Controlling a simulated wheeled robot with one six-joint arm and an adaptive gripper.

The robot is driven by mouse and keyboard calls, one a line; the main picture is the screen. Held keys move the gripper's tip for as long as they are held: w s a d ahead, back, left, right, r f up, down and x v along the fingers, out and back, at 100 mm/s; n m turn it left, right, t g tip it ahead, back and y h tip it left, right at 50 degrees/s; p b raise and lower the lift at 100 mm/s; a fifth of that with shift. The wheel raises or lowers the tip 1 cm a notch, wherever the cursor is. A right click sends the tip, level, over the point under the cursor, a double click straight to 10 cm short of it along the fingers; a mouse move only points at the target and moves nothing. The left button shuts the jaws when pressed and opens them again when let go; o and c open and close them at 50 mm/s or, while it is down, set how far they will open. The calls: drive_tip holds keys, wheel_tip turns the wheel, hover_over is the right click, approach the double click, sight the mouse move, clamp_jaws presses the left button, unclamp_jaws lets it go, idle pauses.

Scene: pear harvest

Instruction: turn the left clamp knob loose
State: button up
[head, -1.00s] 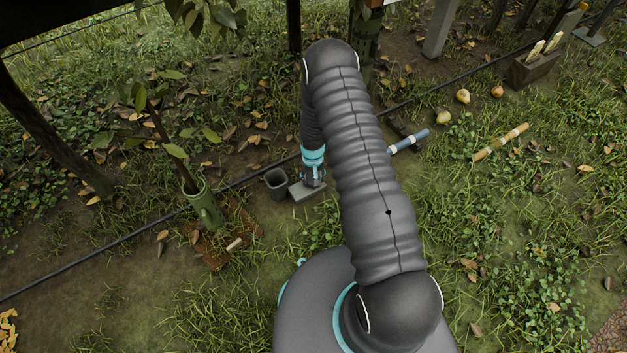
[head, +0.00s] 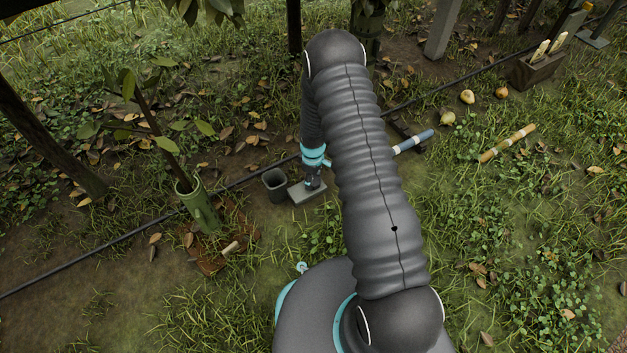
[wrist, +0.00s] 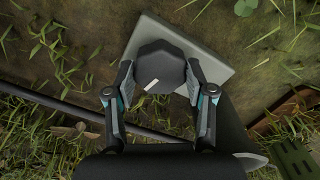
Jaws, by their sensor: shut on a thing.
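The clamp knob is a dark, many-sided knob (wrist: 160,66) with a white mark on its top, seen from above in the wrist view. It stands over a pale grey plate (wrist: 222,72), which also shows in the head view (head: 300,195). My gripper (wrist: 158,82) points down, with one finger on each side of the knob, shut on it. In the head view my gripper (head: 312,182) is just above the plate and hides most of the knob.
A dark grey cup (head: 275,186) stands close to the left of the plate. Further left is a green tube (head: 201,208) holding a leafy cutting. A black line (head: 130,233) runs along the ground behind. A blue-grey rod (head: 412,142) lies to the right, beyond my arm.

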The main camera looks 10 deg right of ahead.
drive_tip(key=shift+n+b, duration=0.35)
drive_tip(key=shift+n, duration=0.85)
drive_tip(key=o, duration=1.2)
drive_tip(key=shift+d, duration=0.1)
drive_tip(key=shift+c, duration=0.2)
drive_tip(key=shift+r, duration=0.2)
wheel_tip(320, 180, up, 12)
drive_tip(key=shift+f, duration=0.2)
